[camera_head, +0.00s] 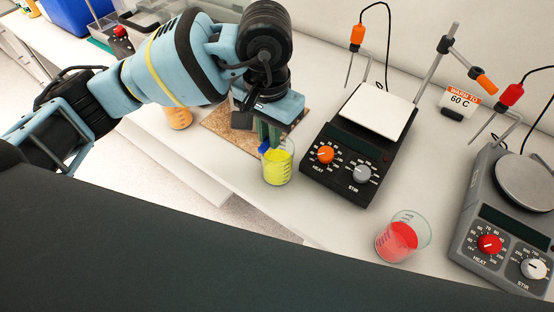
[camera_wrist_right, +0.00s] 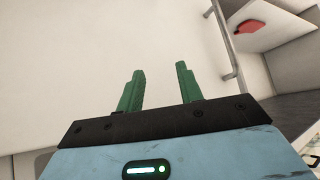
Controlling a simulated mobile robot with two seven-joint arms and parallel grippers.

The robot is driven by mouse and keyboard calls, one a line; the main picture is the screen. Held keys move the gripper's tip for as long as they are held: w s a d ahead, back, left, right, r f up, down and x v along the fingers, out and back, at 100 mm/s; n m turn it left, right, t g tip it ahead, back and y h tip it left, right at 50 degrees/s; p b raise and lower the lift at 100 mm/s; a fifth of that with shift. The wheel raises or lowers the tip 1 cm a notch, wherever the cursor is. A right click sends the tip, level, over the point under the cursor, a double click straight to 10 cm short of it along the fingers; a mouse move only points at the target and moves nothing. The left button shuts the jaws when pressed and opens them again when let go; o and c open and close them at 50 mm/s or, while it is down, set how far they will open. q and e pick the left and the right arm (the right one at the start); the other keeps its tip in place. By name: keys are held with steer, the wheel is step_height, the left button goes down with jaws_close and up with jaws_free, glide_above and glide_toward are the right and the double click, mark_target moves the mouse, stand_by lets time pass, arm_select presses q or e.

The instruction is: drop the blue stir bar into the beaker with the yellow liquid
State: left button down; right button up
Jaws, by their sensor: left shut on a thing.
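The beaker with the yellow liquid (camera_head: 279,171) stands upright on the bench, left of the black hot plate. My left gripper (camera_head: 269,140) points down right above this beaker. It is shut on the blue stir bar (camera_head: 264,147), of which a small blue part shows at the beaker's rim. The fingers hide the rest of the bar, and I cannot tell whether its lower end is inside the rim. My right gripper (camera_wrist_right: 160,88) shows in the right wrist view with its green fingers apart and nothing between them.
A black hot plate with a white top (camera_head: 378,112) stands right of the yellow beaker, and a grey one (camera_head: 490,222) farther right. A beaker with red liquid (camera_head: 402,238) stands near the front edge. An orange-liquid beaker (camera_head: 179,118) is behind my left arm, beside a brown board (camera_head: 226,128).

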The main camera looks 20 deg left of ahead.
arm_select(q)
steer(key=shift+f, duration=0.35)
arm_select(e)
steer(key=shift+a+f, duration=0.1)
steer(key=shift+a, duration=0.05)
steer(key=shift+a, duration=0.1)
arm_select(q)
steer(key=c, duration=1.3)
jaws_free()
steer(key=shift+c, duration=0.2)
step_height(320, 180, up, 7)
steer(key=shift+r+b, duration=0.1)
steer(key=shift+b, duration=0.25)
steer(key=shift+r, duration=0.3)
arm_select(e)
steer(key=shift+s+f, duration=0.35)
steer(key=shift+f, duration=0.05)
